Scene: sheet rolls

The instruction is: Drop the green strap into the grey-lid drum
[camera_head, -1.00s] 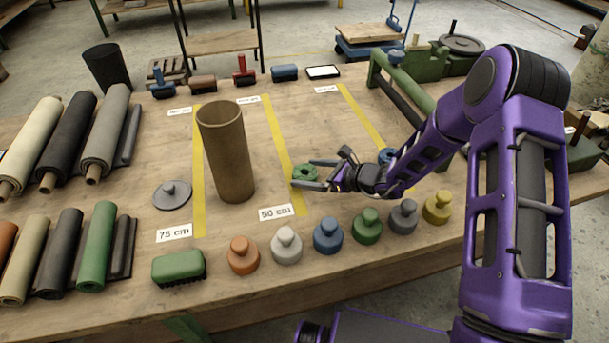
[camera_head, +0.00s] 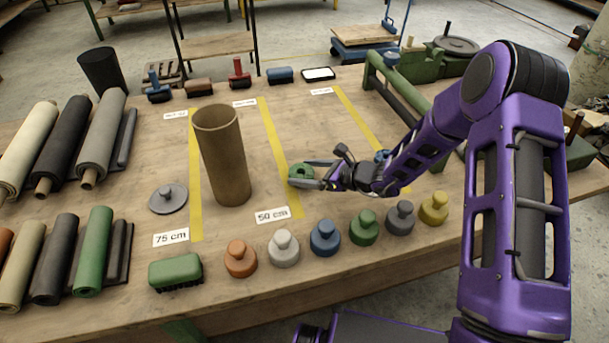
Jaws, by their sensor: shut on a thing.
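The green strap (camera_head: 301,171) is a small coiled roll held at the tip of my gripper (camera_head: 305,177). My gripper is shut on it, just above the table and right of the brown drum. The drum (camera_head: 222,160) is a tall open cylinder standing upright on the table; its inside bottom is hidden. A grey lid (camera_head: 168,198) with a knob lies flat on the table to the left of the drum. The strap is apart from the drum and lower than its rim.
Several knobbed weights stand along the front, including an orange one (camera_head: 240,258) and a blue one (camera_head: 325,238). A green brush (camera_head: 175,271) lies at front left. Sheet rolls (camera_head: 95,250) fill the left side. A green roller frame (camera_head: 400,95) stands at back right.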

